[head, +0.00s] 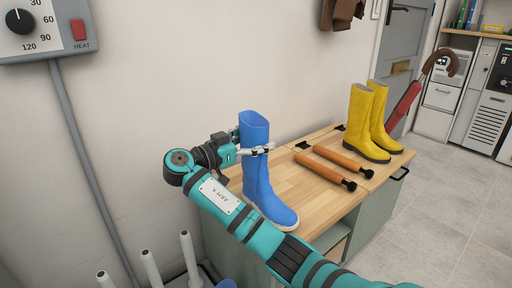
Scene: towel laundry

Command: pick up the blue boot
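The blue boot (255,180) stands upright at the near left end of the wooden bench top, its toe pointing to the lower right. My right gripper (256,148) is at the upper part of its shaft, coming from the left. One pale finger crosses the near side of the shaft; the other is mostly hidden behind the boot. I cannot tell whether the fingers press on it. My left gripper is not in view.
A pair of yellow boots (361,122) stands at the far end of the bench (300,190). Two orange-brown rods with black ends (325,172) lie between. White upright pegs (190,255) stand below at the left. The wall is close behind; open floor lies right.

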